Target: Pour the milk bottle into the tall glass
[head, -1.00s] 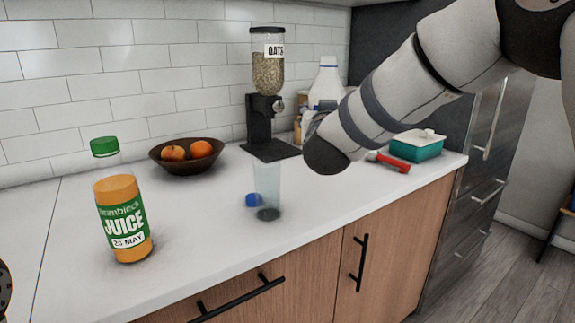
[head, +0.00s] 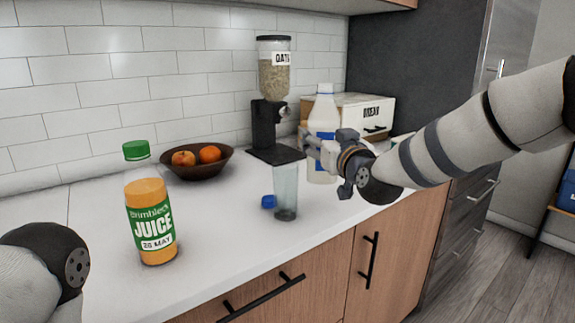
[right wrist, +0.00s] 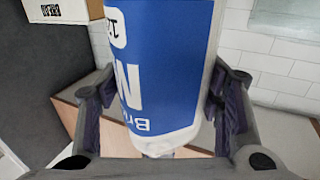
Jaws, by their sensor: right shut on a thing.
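The milk bottle (head: 325,118) is white with a blue label and stands upright in the head view, behind and right of the glass. My right gripper (head: 318,152) is shut on its body. In the right wrist view the bottle's blue label (right wrist: 160,70) fills the space between the two fingers (right wrist: 160,112). I cannot tell whether its base touches the counter. The tall glass (head: 285,190) is clear, looks empty and stands upright near the counter's front edge. A blue cap (head: 268,201) lies just left of it. My left gripper is out of view; only part of that arm shows.
A juice bottle (head: 151,212) with a green cap stands at the left. A brown fruit bowl (head: 197,168), an oats dispenser (head: 268,128) and a bread box (head: 366,108) are at the back. Bare counter lies between juice and glass.

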